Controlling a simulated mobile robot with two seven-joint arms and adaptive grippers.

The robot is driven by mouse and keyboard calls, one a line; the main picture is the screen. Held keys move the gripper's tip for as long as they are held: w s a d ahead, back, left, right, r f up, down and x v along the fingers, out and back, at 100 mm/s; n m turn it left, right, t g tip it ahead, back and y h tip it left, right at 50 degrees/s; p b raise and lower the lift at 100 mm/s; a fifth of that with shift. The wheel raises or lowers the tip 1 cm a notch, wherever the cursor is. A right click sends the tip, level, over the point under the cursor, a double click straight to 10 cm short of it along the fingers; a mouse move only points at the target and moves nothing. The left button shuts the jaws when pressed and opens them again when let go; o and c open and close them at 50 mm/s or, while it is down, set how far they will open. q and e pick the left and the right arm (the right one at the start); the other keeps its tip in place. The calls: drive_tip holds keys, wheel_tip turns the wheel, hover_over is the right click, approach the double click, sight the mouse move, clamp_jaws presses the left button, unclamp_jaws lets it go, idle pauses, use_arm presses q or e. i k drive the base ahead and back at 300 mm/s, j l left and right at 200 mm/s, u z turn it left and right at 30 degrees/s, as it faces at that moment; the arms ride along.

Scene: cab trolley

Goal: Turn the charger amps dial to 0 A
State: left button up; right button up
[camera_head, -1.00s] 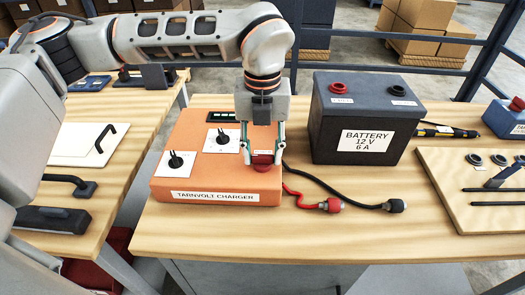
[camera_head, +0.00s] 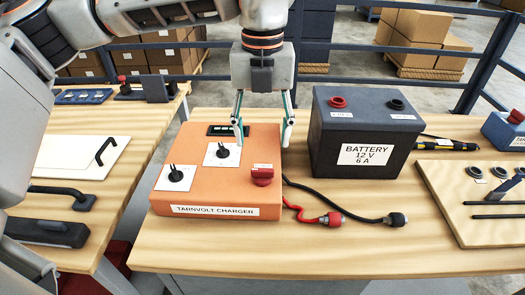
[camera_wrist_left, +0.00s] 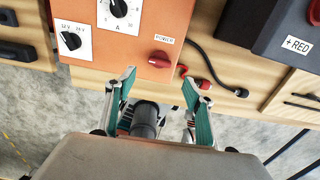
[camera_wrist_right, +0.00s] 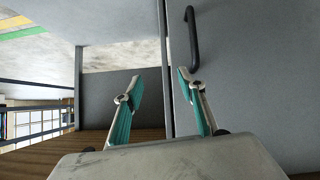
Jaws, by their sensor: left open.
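The orange charger (camera_head: 215,195) lies on the wooden bench. Its amps dial (camera_head: 222,152) is a black knob on a white plate; it also shows at the top edge of the left wrist view (camera_wrist_left: 119,8), partly cut off. I cannot tell its setting for sure. A second black selector (camera_head: 175,176), marked in volts, is to its lower left. The red power knob (camera_head: 262,177) is at the charger's right. My left gripper (camera_head: 263,142) is open and empty, above the right part of the charger, to the right of the amps dial. My right gripper (camera_wrist_right: 160,72) is open and empty.
A dark battery (camera_head: 362,135) stands to the right of the charger. Red and black cable clamps (camera_head: 332,219) lie on the bench in front of it. A grey panel with a dark handle (camera_wrist_right: 191,40) is before my right gripper.

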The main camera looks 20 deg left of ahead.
sight(222, 153)
drive_tip(key=k, duration=1)
